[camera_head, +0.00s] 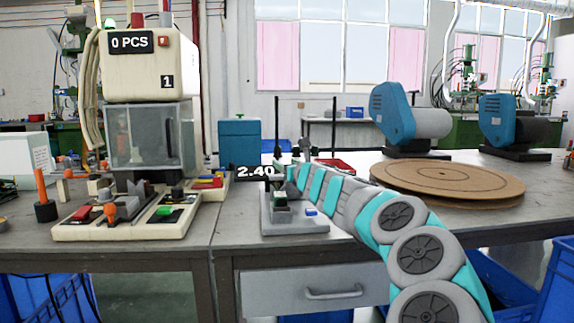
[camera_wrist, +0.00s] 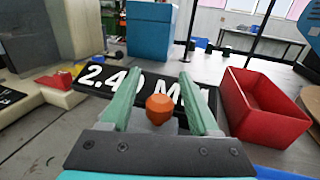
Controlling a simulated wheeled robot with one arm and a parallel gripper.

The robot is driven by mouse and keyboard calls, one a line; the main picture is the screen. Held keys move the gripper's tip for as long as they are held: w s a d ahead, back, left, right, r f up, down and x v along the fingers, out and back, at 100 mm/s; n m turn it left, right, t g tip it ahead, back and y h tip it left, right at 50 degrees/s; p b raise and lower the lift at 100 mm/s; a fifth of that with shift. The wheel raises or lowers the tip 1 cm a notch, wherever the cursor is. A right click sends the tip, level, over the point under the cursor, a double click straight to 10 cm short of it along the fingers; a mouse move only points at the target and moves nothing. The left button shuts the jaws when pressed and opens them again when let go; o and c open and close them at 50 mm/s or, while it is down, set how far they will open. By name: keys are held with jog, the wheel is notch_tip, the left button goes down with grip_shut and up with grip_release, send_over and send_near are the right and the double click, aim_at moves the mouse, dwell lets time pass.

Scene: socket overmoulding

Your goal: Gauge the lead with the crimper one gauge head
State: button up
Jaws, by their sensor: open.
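The gauge stand (camera_head: 290,225) has a grey base on the bench, right of the crimper marked 1 (camera_head: 150,65). A black readout (camera_head: 254,172) shows 2.40; it also shows in the wrist view (camera_wrist: 88,78), partly covered by my fingers. My gripper (camera_wrist: 158,92) is open over the gauge, its two green fingers apart. An orange knob-like piece (camera_wrist: 159,110) shows between the fingers; I cannot tell whether it touches them. In the head view my arm hides much of the gauge. I cannot make out the lead clearly.
A red tray (camera_wrist: 240,112) lies close to the right of my fingers. A blue box (camera_head: 240,142) stands behind the gauge. Brown round discs (camera_head: 447,180) and blue-grey motor units (camera_head: 400,115) are on the right. The crimper's counter (camera_head: 130,42) reads 0 PCS.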

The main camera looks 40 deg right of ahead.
grip_shut()
dwell(0.3)
dwell(1.0)
